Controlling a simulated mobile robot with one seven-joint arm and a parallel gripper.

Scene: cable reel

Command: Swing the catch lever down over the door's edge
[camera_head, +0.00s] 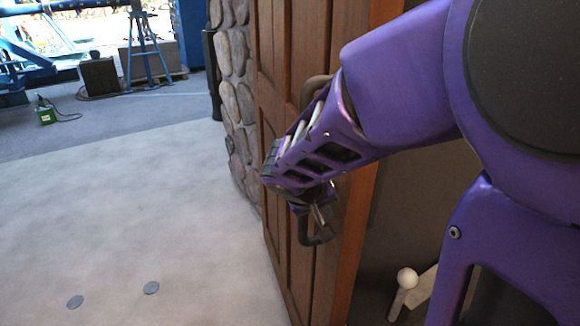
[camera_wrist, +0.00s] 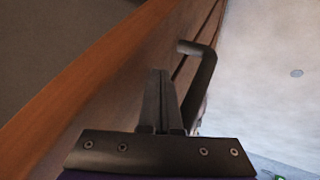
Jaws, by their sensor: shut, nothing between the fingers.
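The brown wooden door (camera_head: 290,60) stands in the middle of the head view, its lighter front edge (camera_head: 352,235) facing me. A dark bar handle (camera_head: 318,238) is on its face, partly hidden by my arm. My gripper (camera_head: 318,214) is beside the handle, close to the door face. In the wrist view its fingers (camera_wrist: 157,78) are together and empty, with the handle (camera_wrist: 203,78) just to their right and the door edge (camera_wrist: 95,65) to their left. A white ball-ended lever (camera_head: 403,285), apparently the catch lever, shows low, right of the door edge; its base is partly hidden.
A stone wall (camera_head: 235,95) stands beyond the door. The pale floor (camera_head: 130,220) to the left is clear apart from two flat grey discs (camera_head: 151,288). Blue stands (camera_head: 146,50) and a green box (camera_head: 45,112) are far off.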

